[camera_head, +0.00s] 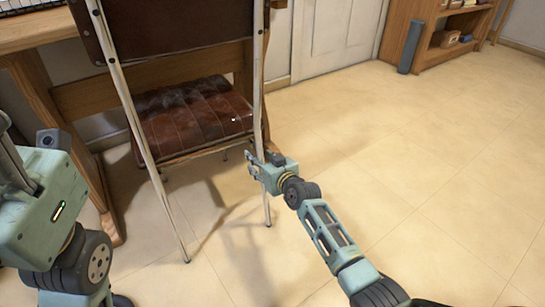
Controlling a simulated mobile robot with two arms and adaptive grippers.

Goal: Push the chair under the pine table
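The chair (190,112) has a brown tufted leather seat, a dark backrest (180,25) and thin pale metal legs. It stands upright with its back toward me, its seat partly beneath the edge of the wooden table (35,28) at the upper left. My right gripper (258,161) is at the chair's right rear leg, seemingly beside or around it; whether its fingers are closed on the leg is not clear. My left arm is large at the left edge, and its fingertips are not clearly visible.
Piano keys (28,5) show on the table at the top left. A white door (338,35) and a wooden shelf (435,40) with small items stand at the back, with a dark grey cylinder (410,47) beside the shelf. The tiled floor (440,170) on the right is clear.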

